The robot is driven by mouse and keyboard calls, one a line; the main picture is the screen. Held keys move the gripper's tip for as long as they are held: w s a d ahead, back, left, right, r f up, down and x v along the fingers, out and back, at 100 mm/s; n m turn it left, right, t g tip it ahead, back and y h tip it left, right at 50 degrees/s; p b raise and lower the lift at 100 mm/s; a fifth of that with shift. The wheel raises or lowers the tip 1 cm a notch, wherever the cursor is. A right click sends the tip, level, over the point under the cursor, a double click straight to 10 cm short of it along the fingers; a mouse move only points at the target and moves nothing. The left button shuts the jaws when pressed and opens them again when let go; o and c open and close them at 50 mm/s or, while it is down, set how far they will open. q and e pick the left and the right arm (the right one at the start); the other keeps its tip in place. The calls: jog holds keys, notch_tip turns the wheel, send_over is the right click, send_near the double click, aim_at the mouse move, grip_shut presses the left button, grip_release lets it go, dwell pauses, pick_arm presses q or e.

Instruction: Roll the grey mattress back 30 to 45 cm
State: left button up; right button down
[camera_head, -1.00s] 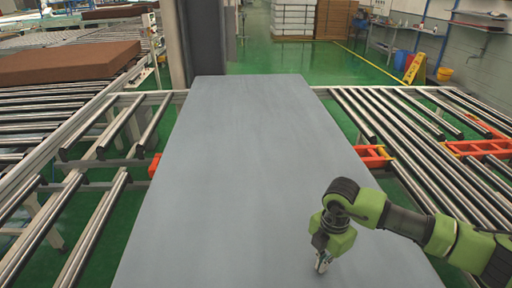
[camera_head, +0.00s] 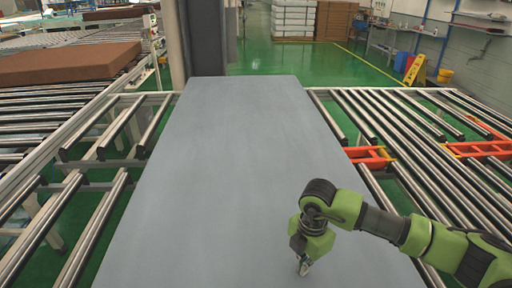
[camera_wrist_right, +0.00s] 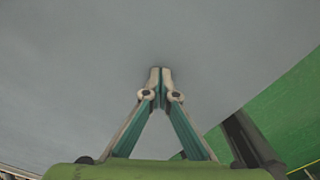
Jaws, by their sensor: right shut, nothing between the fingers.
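The grey mattress (camera_head: 225,150) lies flat and long over the rollers, reaching from the near edge of the head view to the far end of the conveyor. My right gripper (camera_head: 303,268) points down at the near right part of the mattress, at or close to its surface; I cannot tell if it touches. In the right wrist view the fingertips (camera_wrist_right: 160,72) meet with nothing between them, and the grey mattress (camera_wrist_right: 80,70) fills most of the picture. My left gripper is not in view.
Roller conveyors (camera_head: 440,150) stand to the right and left of the mattress, with green floor showing through. A brown mattress (camera_head: 70,62) lies on the rollers at the far left. Orange-red parts (camera_head: 370,156) sit beside the mattress. A grey column (camera_head: 205,40) stands behind its far end.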

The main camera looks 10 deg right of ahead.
aim_at(286, 274)
jog(key=shift+s+d+f, duration=0.25)
jog(key=shift+s+f, duration=0.05)
jog(key=shift+f, duration=0.1)
jog(key=shift+w+a+r, duration=0.1)
jog(key=shift+a, duration=1.2)
jog(key=shift+w+a+r, duration=0.1)
jog(key=shift+a, duration=0.55)
jog(key=shift+w+a+r, duration=0.1)
jog(key=shift+a, duration=0.55)
jog(key=shift+d, duration=0.15)
